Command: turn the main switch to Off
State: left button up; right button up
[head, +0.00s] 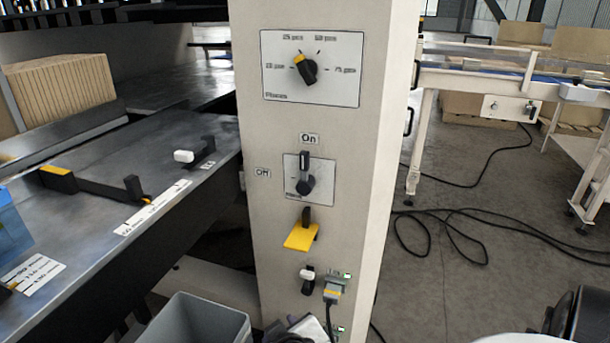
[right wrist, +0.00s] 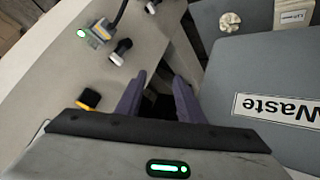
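The main switch (head: 305,178) is a black rotary handle on a light plate on the front of the beige column (head: 350,240). Its handle stands upright, pointing at the On label (head: 309,139). The Off label (head: 262,173) is to the left of the plate. My right gripper (right wrist: 160,82) shows in the right wrist view with its two fingers apart and nothing seen between them. It is near the column's lower part, beside a grey bin. I cannot make out the main switch in the right wrist view. My left gripper is not in view.
Above the switch is a selector dial (head: 305,71); below are a yellow lever (head: 301,235) and a plugged connector (head: 333,291). A grey bin (head: 195,325) stands at the column's foot; its Waste label (right wrist: 275,108) shows in the wrist view. A metal table (head: 150,170) is left.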

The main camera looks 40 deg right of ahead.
jog(key=w+d+r+m+h, duration=0.2)
jog(key=w+d+r, duration=0.1)
jog(key=r, duration=0.3)
jog(key=w+d+r+m+h, duration=0.2)
jog(key=w+r+h, duration=0.1)
jog(key=r, duration=0.2)
jog(key=m+h, duration=0.6)
jog(key=m, duration=0.1)
send_near(303, 162)
jog(key=p+x, duration=0.2)
jog(key=x, duration=0.5)
jog(key=shift+w+d+p, duration=0.15)
jog(key=shift+d+p, duration=0.2)
jog(key=shift+w+d, duration=0.2)
jog(key=shift+d, duration=0.15)
jog(key=shift+c, duration=0.4)
grip_shut()
